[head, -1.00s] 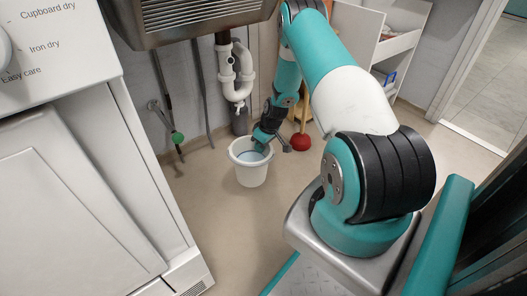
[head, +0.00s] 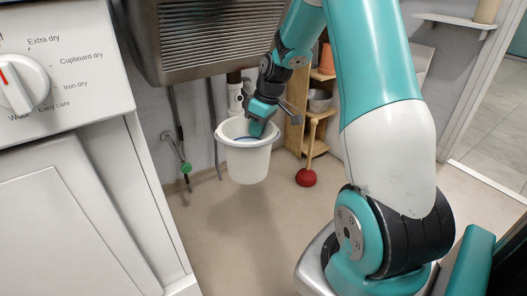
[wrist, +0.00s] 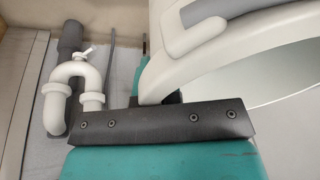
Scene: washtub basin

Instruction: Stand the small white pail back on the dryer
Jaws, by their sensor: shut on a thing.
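The small white pail (head: 247,160) hangs upright in the air in the head view, in front of the basin's drain pipe and below the basin. Its open mouth faces up, and a bluish inside shows. My gripper (head: 257,122) is at the pail's right rim, shut on it. In the wrist view the pail's pale curved rim (wrist: 190,60) runs close past the dark gripper edge (wrist: 165,118); the fingertips are largely hidden. The white dryer (head: 70,190) stands at the left in the head view, with its dial and labels; its top is not in view.
The metal washtub basin (head: 220,40) overhangs above and behind the pail. The white drain pipe (wrist: 75,85) shows in the wrist view. A red plunger (head: 306,178) stands on the floor by a wooden shelf (head: 318,115). The floor (head: 240,250) below is clear.

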